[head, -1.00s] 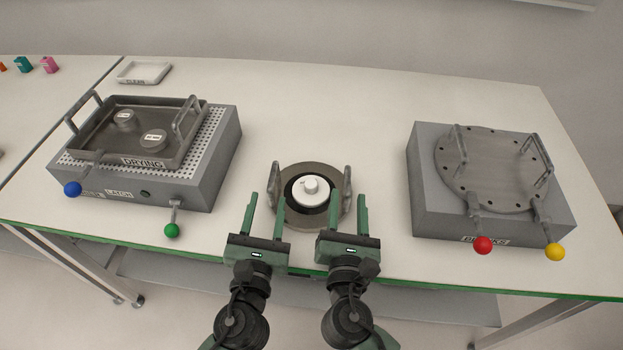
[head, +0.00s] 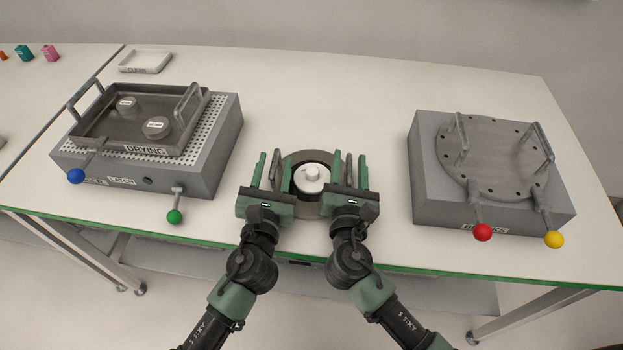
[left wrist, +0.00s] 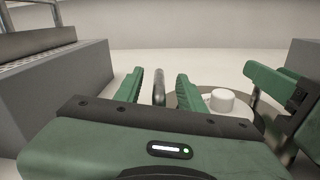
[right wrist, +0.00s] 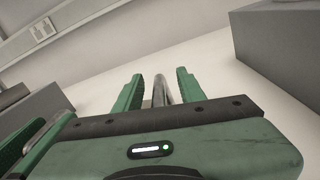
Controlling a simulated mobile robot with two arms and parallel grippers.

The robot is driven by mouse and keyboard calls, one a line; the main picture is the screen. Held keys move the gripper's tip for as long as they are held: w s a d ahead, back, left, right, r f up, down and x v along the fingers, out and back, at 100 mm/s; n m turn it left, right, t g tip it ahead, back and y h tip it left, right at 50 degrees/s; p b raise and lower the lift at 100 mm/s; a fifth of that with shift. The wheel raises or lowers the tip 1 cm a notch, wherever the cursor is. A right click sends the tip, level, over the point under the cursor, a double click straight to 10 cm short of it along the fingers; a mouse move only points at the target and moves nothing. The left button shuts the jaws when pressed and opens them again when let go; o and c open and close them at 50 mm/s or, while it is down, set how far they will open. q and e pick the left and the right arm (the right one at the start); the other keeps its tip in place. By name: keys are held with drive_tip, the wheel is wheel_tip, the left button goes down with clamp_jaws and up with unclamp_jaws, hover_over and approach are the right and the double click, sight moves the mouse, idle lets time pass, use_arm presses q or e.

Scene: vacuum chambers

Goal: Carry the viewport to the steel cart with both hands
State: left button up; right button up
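The viewport (head: 309,204) is a grey round flange with a dark ring, a white centre and a white knob, standing on the white bench with an upright handle on each side. My left gripper (head: 268,172) is open, with its fingers on either side of the viewport's left handle (left wrist: 159,86). My right gripper (head: 348,172) is open around the right handle (right wrist: 160,90). In both wrist views a gap shows between the handle and the fingers. The steel cart is not recognisable in these views.
A perforated grey block (head: 215,172) with a DRYING tray (head: 122,143) stands at left, with blue and green knobs. A grey block (head: 432,210) with a bolted round plate (head: 490,160), red and yellow knobs stands at right. A white tray (head: 145,62) lies at the back left. The bench behind the viewport is clear.

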use_arm(q)
clamp_jaws()
use_arm(e)
clamp_jaws()
idle(1.2)
use_arm(q)
drive_tip(key=shift+w+d+r, duration=0.1)
drive_tip(key=shift+r, duration=0.2)
use_arm(e)
drive_tip(key=shift+w+r, duration=0.15)
drive_tip(key=shift+r, duration=0.15)
